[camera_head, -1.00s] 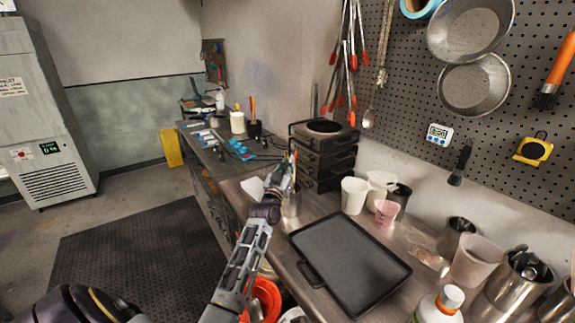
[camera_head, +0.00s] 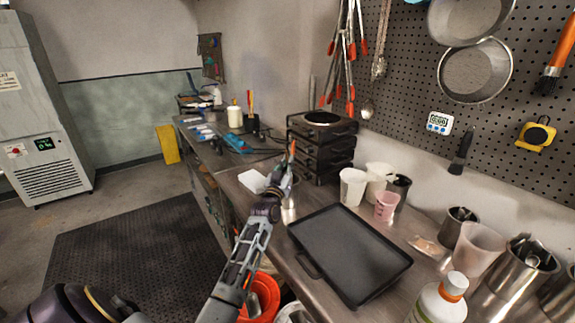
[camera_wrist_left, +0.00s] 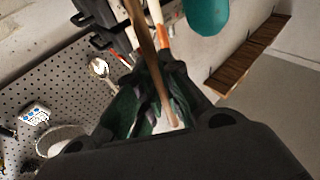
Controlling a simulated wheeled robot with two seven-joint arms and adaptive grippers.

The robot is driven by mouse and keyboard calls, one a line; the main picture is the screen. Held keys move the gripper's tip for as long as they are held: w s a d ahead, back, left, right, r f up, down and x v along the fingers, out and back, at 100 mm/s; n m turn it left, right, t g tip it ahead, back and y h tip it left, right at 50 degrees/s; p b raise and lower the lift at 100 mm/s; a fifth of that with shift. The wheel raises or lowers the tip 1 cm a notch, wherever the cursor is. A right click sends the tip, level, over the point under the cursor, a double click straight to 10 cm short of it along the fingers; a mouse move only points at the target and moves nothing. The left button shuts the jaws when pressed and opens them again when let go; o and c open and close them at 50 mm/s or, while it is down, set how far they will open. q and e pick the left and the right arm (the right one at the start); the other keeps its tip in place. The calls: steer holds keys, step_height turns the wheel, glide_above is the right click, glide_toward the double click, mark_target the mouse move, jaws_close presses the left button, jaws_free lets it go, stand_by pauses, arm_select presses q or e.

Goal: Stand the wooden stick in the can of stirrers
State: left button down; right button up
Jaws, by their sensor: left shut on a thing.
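My left gripper (camera_head: 284,172) is over the far part of the metal counter, beside the black stacked unit. In the left wrist view its fingers (camera_wrist_left: 150,105) are shut around a brown wooden stick (camera_wrist_left: 146,45), which runs lengthwise between them. A pale stick with an orange band (camera_wrist_left: 161,32) shows close beside it. A shiny metal can (camera_head: 289,212) stands just below the gripper, partly covered by it; I cannot tell what is inside. Whether the held stick touches the can is hidden. My right gripper is out of view.
A black tray (camera_head: 348,252) lies on the counter in front. White cups (camera_head: 353,186) and a pink cup (camera_head: 387,206) stand behind it. The black stacked unit (camera_head: 322,146) is close to the gripper's right. An orange bucket (camera_head: 262,296) is below the counter edge.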

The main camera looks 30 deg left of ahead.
arm_select(q)
steer(key=c, duration=1.5)
jaws_free()
steer(key=v, duration=1.2)
steer(key=shift+f, duration=0.1)
stand_by(0.7)
